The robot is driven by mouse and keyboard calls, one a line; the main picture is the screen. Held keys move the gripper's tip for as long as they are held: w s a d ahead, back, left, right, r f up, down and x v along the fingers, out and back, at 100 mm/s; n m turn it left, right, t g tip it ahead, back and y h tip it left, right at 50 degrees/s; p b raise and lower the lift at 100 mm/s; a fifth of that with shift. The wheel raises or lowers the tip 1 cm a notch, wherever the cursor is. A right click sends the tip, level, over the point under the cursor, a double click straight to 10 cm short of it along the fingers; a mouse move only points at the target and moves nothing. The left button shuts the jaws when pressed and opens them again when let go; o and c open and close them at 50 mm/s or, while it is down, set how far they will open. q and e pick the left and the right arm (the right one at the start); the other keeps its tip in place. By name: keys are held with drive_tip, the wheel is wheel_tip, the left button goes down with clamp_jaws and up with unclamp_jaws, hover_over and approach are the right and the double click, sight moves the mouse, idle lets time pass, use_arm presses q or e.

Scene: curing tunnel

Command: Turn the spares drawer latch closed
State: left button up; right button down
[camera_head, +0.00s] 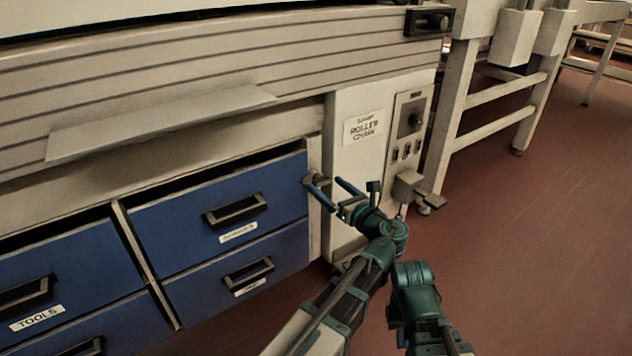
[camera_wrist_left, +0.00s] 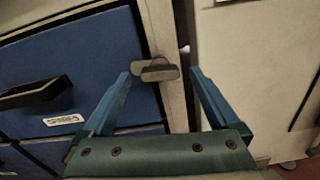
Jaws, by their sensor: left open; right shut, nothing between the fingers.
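The latch (camera_wrist_left: 160,73) is a small grey bar on the pale post at the drawer's right edge, lying about level in the left wrist view. In the head view the latch (camera_head: 318,180) is partly behind a finger. My left gripper (camera_head: 326,190) is open in front of the latch. In the left wrist view the latch lies between and beyond the fingertips of my left gripper (camera_wrist_left: 160,74); contact cannot be told. My right gripper cannot be made out.
A grey ledge (camera_head: 160,122) juts out above the drawers. A control panel (camera_head: 408,130) and a small grey box (camera_head: 408,186) are right of the latch. The tools drawer (camera_head: 65,272) is at left. Red floor (camera_head: 520,250) is clear at right.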

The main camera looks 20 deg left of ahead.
use_arm(q)
drive_tip(key=shift+w+a, duration=0.25)
drive_tip(key=shift+a, duration=0.05)
use_arm(e)
drive_tip(key=shift+w+a, duration=0.15)
drive_tip(key=shift+a, duration=0.15)
use_arm(q)
drive_tip(key=c, duration=1.4)
drive_tip(key=shift+n, duration=0.8)
drive_tip(key=o, duration=1.4)
